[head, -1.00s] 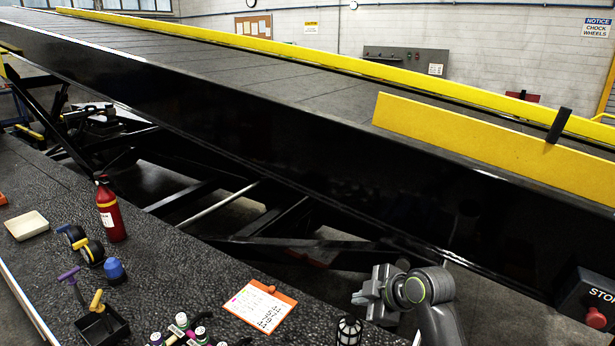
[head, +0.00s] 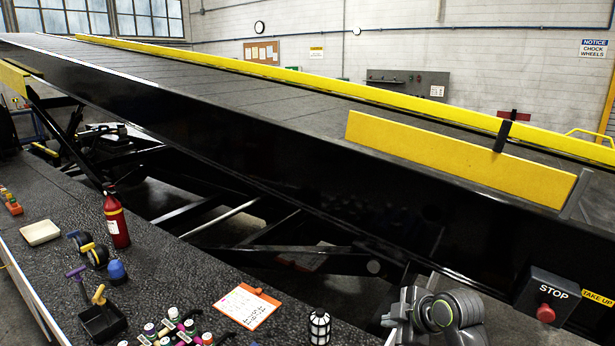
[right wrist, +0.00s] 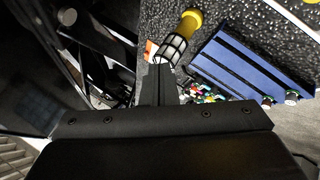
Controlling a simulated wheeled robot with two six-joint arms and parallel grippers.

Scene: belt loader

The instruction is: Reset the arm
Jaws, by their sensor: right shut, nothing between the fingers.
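My right gripper (head: 398,318) shows at the bottom of the head view, beyond the right end of the dark textured bench top and in front of the black belt loader. In the right wrist view its fingers (right wrist: 158,84) are together with nothing between them. A lantern-like lamp with a black cage (head: 319,326) stands on the bench to the left of the gripper, apart from it in the head view. The lamp also shows just past the fingertips in the right wrist view (right wrist: 173,48), with a yellow end. My left gripper is not in view.
The belt loader's black side (head: 270,165) runs across the view, with a red STOP button (head: 546,313) at right. The bench holds an orange-edged clipboard (head: 248,306), a fire extinguisher (head: 116,218) and a pale tray (head: 40,232). A blue rack (right wrist: 245,68) lies beside the lamp.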

